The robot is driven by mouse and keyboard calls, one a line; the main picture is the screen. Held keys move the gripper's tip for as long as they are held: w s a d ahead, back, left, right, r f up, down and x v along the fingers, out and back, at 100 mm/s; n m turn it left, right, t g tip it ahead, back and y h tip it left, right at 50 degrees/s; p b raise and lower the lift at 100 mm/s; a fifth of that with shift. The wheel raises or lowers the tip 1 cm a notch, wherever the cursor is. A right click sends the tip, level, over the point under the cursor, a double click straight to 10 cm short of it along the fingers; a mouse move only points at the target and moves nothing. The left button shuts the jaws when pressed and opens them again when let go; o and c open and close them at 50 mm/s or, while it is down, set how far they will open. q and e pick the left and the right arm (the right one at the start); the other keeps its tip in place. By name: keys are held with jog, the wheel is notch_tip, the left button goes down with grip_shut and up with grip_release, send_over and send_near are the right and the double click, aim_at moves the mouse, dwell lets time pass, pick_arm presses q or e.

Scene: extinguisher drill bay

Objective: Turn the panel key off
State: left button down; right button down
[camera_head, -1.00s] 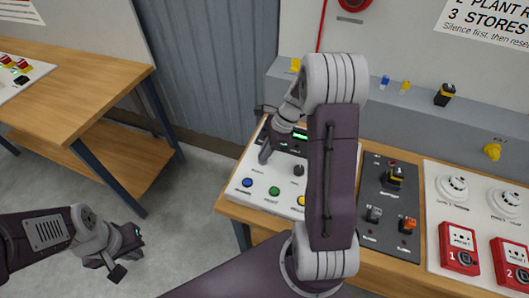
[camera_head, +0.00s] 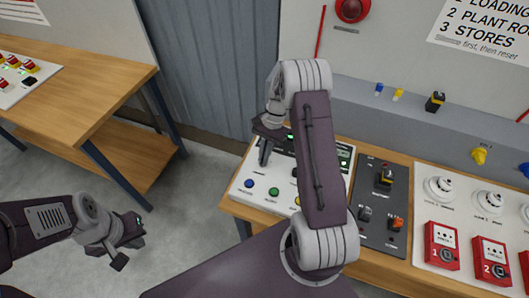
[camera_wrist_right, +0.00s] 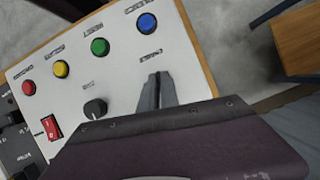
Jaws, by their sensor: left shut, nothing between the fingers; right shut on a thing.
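The white control panel (camera_head: 240,188) lies on the right-hand bench, with a row of coloured buttons along its front edge. My right gripper (camera_head: 264,154) is over the panel's left part, behind the buttons. In the right wrist view its fingers (camera_wrist_right: 157,92) are closed together, pointing at the panel by a printed label near the blue button (camera_wrist_right: 147,23). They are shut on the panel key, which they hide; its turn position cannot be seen. My left gripper (camera_head: 125,243) is shut and empty, over the floor away from the bench.
A black knob (camera_wrist_right: 95,108) and a red rocker switch (camera_wrist_right: 52,127) sit beside the fingers. A dark switch panel (camera_head: 375,236) and red call points (camera_head: 441,246) stand further right. Another wooden bench (camera_head: 95,100) is at the left, with grey floor between.

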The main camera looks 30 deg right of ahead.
jog(key=shift+w+n+g+h+p, duration=0.1)
jog(key=shift+n+g+h+p, duration=0.25)
jog(key=shift+n, duration=0.75)
jog(key=c, duration=1.6)
grip_release()
jog(key=b+v, duration=0.1)
jog(key=v, duration=0.8)
